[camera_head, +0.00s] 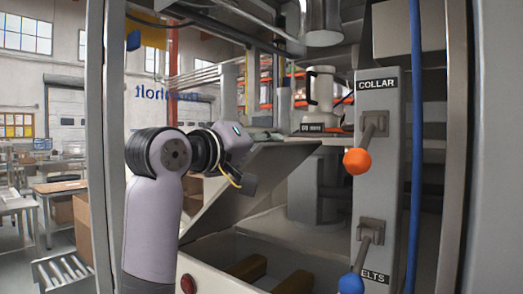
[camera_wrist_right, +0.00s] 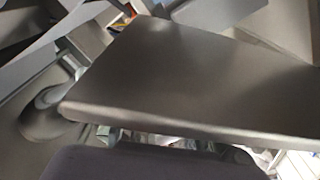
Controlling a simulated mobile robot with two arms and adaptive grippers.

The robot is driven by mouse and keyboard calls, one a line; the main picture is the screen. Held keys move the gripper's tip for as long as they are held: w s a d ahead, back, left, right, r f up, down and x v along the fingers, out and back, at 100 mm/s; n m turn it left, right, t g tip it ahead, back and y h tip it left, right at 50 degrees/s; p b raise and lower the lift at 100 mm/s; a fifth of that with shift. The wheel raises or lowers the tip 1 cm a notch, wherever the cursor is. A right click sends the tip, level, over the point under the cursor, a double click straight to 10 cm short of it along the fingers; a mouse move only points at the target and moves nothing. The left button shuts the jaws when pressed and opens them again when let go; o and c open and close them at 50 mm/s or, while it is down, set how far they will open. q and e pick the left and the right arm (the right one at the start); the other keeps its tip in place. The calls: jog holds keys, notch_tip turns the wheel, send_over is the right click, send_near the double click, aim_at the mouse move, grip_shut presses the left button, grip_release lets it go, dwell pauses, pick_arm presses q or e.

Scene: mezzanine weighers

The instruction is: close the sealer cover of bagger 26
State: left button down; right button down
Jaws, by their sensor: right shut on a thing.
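The sealer cover (camera_head: 236,200) is a grey flat panel, tilted up over an open bay (camera_head: 270,250) of the machine in the head view. No number 26 can be read. My right arm comes up from the bottom, and its gripper (camera_head: 244,186) is at the panel's near left side, shut on it; the fingertips are mostly hidden. In the right wrist view a broad grey plate (camera_wrist_right: 195,80), which looks like the cover, fills the middle, its lower edge near the camera. The grip itself is not clear there. My left gripper is not seen.
Right of the bay, a post carries an orange-knobbed lever (camera_head: 357,160) under a COLLAR label and a blue-knobbed lever (camera_head: 351,283) by a partly hidden label. Yellowish bars (camera_head: 247,268) lie in the bay. A red button (camera_head: 188,284) is at the front. A frame post (camera_head: 97,150) stands left.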

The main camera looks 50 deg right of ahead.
jog(key=c, duration=1.2)
grip_release()
jog(key=shift+w, duration=0.1)
jog(key=shift+c, duration=0.2)
jog(key=shift+a, duration=0.1)
jog(key=s+a, duration=0.1)
jog(key=a, duration=1.1)
jog(key=shift+d, duration=0.1)
